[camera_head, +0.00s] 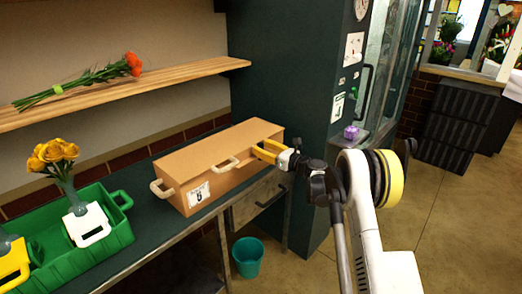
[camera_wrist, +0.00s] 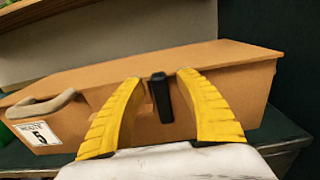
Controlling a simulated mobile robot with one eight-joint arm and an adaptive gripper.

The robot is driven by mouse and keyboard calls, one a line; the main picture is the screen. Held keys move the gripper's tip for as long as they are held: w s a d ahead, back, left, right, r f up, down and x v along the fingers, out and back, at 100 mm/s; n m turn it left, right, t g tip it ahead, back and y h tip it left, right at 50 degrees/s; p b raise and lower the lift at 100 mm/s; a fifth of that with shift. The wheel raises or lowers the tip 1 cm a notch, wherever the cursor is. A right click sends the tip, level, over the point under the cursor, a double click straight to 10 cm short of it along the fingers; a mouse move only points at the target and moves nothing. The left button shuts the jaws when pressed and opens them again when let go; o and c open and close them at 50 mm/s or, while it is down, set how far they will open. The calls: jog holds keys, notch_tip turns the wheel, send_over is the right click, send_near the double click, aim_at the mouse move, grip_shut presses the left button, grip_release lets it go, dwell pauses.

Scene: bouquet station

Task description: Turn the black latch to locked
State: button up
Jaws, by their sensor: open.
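The black latch (camera_wrist: 161,97) is a short dark bar on the front face of a long tan box (camera_wrist: 75,75). In the wrist view it stands nearly upright, tilted slightly, between the two yellow fingers. My gripper (camera_wrist: 158,80) is open, with one finger on each side of the latch and a gap visible on both sides. I cannot tell whether the fingertips touch the box. In the head view my gripper (camera_head: 268,150) is at the right part of the front of the tan box (camera_head: 200,160), and the latch is hidden there.
The box sits on a dark counter (camera_head: 150,236) with light handles. A green crate (camera_head: 100,258) with yellow flowers (camera_head: 52,153) stands left. A wooden shelf (camera_head: 160,82) with orange flowers (camera_head: 133,64) runs above. A dark cabinet (camera_head: 290,60) stands behind right. A teal bin (camera_head: 247,257) is below.

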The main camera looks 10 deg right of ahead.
jog(key=shift+w+a, duration=0.15)
jog(key=shift+c, duration=0.5)
grip_shut()
jog(key=n, duration=0.3)
jog(key=shift+s+a, duration=0.25)
jog(key=shift+a, duration=0.05)
jog(key=shift+s+a+f+n, duration=0.1)
jog(key=shift+a+n, duration=0.05)
jog(key=shift+n, duration=0.9)
jog(key=shift+s+a+f+n, duration=0.1)
jog(key=shift+a+n, duration=0.05)
jog(key=shift+n, duration=0.9)
